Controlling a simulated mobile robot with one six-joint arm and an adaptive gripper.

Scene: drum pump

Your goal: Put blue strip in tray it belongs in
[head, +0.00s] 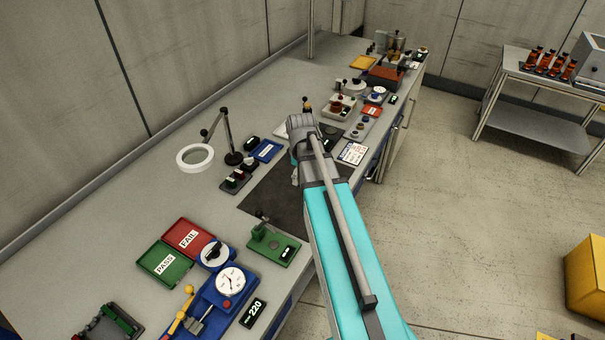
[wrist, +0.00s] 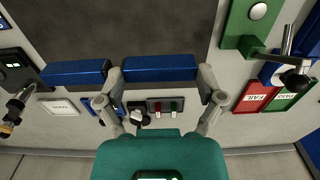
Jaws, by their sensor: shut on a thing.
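In the wrist view my gripper (wrist: 162,78) has a blue strip (wrist: 160,68) between its two fingers, above the edge of the dark mat (wrist: 130,25). A similar blue bar (wrist: 75,73) shows left of the left finger; I cannot tell whether it is a separate thing. In the head view a small blue tray (head: 266,150) with a white label lies beside the mat (head: 275,200). A green PASS tray (head: 165,263) and a red FAIL tray (head: 188,240) lie side by side farther left; both also show at the right in the wrist view. My arm hides the gripper's fingertips and the strip in the head view.
A ring magnifier (head: 195,158) on a stand rises behind the mat. A green fixture (head: 273,243) and a blue dial gauge stand (head: 225,290) stand at the near end. Several instruments crowd the bench's far end.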

